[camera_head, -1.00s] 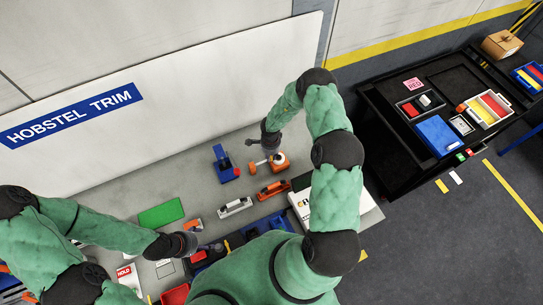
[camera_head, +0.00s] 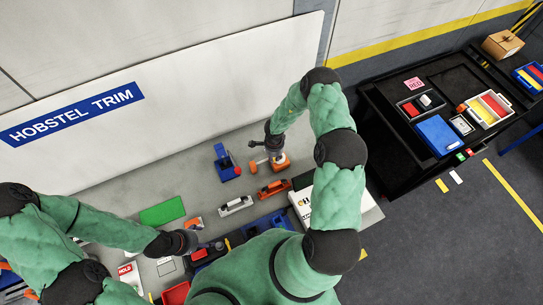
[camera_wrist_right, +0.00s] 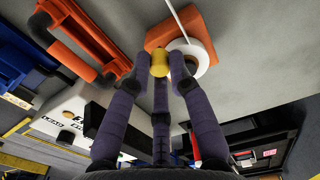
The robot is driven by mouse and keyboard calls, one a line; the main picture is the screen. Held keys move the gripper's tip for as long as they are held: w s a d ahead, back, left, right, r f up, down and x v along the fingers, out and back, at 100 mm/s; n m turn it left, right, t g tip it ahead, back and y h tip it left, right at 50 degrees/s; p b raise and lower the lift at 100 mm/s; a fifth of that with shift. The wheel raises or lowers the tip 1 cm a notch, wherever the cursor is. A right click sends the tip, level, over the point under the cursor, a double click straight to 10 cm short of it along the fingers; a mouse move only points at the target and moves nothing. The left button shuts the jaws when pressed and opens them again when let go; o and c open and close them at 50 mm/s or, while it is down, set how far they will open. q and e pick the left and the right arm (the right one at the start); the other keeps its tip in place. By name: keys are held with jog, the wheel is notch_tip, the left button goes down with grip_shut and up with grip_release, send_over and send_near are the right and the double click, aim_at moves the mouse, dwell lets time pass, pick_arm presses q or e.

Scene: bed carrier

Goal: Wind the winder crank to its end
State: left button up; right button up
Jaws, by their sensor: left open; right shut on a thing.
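The winder is an orange block (camera_head: 282,167) with a white disc on the grey bench; it also shows in the right wrist view (camera_wrist_right: 186,26), with its white disc (camera_wrist_right: 204,54). A yellow crank knob (camera_wrist_right: 159,64) sits at the disc's left edge. My right gripper (camera_head: 272,152) is over the winder, and its fingers (camera_wrist_right: 162,72) are shut around the crank knob. The fingers hide part of the crank. My left gripper (camera_head: 190,241) is open at the bench's front left, away from the winder, beside a small orange-and-white item (camera_head: 194,223).
A blue device with a red knob (camera_head: 225,163) stands left of the winder. Grey (camera_head: 236,206) and orange (camera_head: 273,188) tools lie in front, with a white box (camera_head: 301,208) at the right. A green mat (camera_head: 162,212) lies left. A black cart (camera_head: 400,150) stands apart at right.

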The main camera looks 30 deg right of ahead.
jog(key=shift+s+d+r, duration=0.1)
jog(key=shift+s+d, duration=0.05)
jog(key=shift+d, duration=0.15)
jog(key=shift+s+d, duration=0.15)
jog(key=shift+s, duration=0.15)
jog(key=shift+o, duration=0.2)
jog(key=shift+s+d, duration=0.1)
jog(key=shift+d, duration=0.1)
jog(key=shift+s+d, duration=0.25)
jog(key=shift+d, duration=0.2)
